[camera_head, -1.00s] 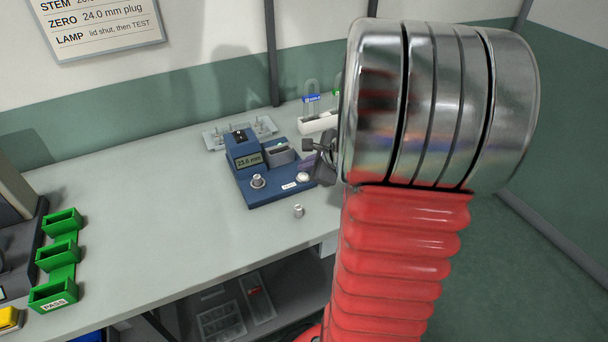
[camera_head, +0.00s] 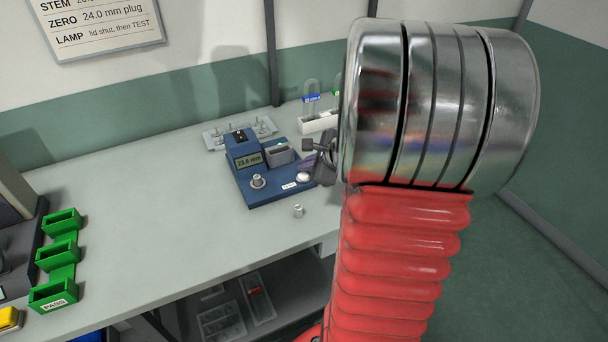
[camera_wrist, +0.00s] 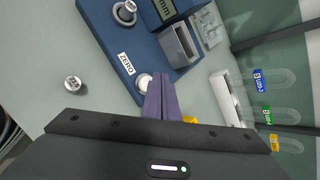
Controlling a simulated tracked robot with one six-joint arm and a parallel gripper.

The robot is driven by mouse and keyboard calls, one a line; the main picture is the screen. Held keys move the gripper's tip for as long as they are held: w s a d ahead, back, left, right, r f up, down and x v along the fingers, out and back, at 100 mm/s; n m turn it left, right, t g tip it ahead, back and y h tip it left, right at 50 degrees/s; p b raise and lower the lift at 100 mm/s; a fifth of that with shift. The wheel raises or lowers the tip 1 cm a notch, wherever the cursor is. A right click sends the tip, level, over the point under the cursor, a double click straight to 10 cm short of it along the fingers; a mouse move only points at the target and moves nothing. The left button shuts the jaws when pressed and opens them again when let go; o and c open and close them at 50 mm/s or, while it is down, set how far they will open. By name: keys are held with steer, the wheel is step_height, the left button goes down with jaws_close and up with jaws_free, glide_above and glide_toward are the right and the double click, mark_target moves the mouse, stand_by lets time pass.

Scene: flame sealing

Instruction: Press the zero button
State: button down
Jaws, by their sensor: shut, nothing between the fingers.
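The zero button (camera_head: 303,177) is a round white cap on the front right corner of the blue gauge (camera_head: 262,194), beside a white ZERO label (camera_head: 290,186). In the wrist view the button (camera_wrist: 144,82) shows just left of my gripper (camera_wrist: 161,80), partly covered by it. The purple fingers are shut together and empty. I cannot tell whether the fingertips touch the button. The gauge display (camera_head: 249,160) shows a reading in mm.
A metal plug (camera_head: 257,181) sits on the gauge, and a small metal part (camera_head: 298,211) stands on the bench in front. A white rack (camera_head: 318,122) with tagged glass pieces is behind. Green bins (camera_head: 60,255) stand at left. The bench middle is clear.

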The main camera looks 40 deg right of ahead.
mark_target(306, 178)
steer(key=shift+f, duration=0.95)
stand_by(1.4)
steer(key=shift+r, duration=1)
steer(key=shift+r, duration=0.1)
steer(key=shift+r, duration=2.9)
